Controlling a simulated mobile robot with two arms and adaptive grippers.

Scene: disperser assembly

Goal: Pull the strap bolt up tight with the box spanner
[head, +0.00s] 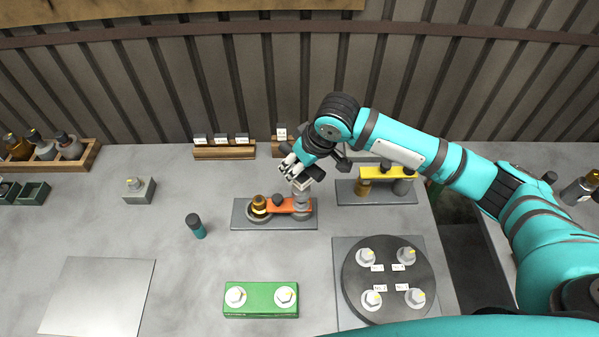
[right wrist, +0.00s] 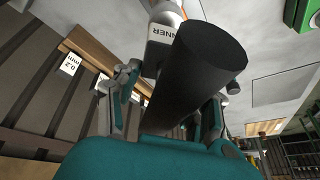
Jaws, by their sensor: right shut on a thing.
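My right gripper (head: 297,176) is shut on the box spanner, which stands about upright over the right end of the orange strap (head: 281,206). In the right wrist view the spanner (right wrist: 163,45) shows a grey shaft with a printed label and a thick black handle between the fingers (right wrist: 170,105). In the head view the grey lower part of the spanner (head: 302,196) reaches down to the grey base plate (head: 240,217). The strap bolt is hidden under it, so I cannot tell how it is seated. A brass part (head: 259,204) stands at the strap's left end. My left gripper is not in view.
A plate with a yellow strap (head: 386,172) stands to the right. In front are a green block (head: 261,301) with two bolts and a dark round disc (head: 389,317) with several bolts. The bench between is clear.

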